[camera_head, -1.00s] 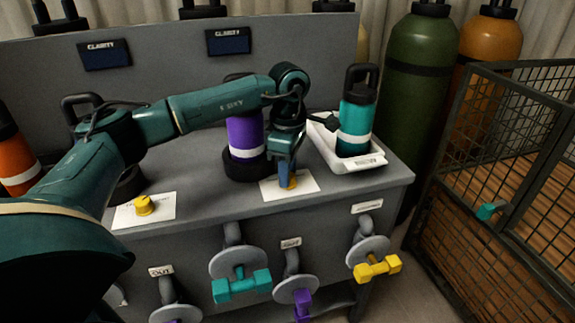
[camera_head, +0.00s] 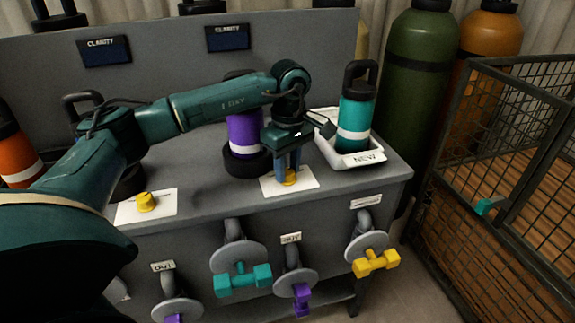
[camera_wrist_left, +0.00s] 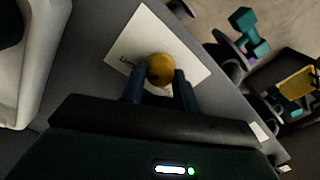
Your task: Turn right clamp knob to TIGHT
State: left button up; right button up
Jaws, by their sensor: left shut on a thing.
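The right clamp knob (camera_head: 290,179) is a small yellow knob on a white card (camera_head: 308,184) near the front edge of the grey bench. My left gripper (camera_head: 288,176) points down over it with its two blue fingers on either side, shut on the knob. In the left wrist view the round knob (camera_wrist_left: 160,68) sits between the fingertips. The print on the card is mostly hidden or too small to read, so I cannot tell the knob's setting. My right gripper is not in view.
A purple bottle (camera_head: 243,132) stands in a dark ring just behind my left gripper. A teal bottle (camera_head: 354,112) stands in a white tray (camera_head: 341,157) to the right. Another yellow knob (camera_head: 147,202) sits on a card at left. Coloured valve handles line the bench front.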

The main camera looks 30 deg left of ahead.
aim_at(289, 171)
pick_arm(q)
jog(key=o, duration=1)
notch_tip(289, 171, up, 13)
jog(key=shift+w+d+r+p, duration=0.1)
jog(key=shift+w+p, duration=0.05)
jog(key=shift+p, duration=0.6)
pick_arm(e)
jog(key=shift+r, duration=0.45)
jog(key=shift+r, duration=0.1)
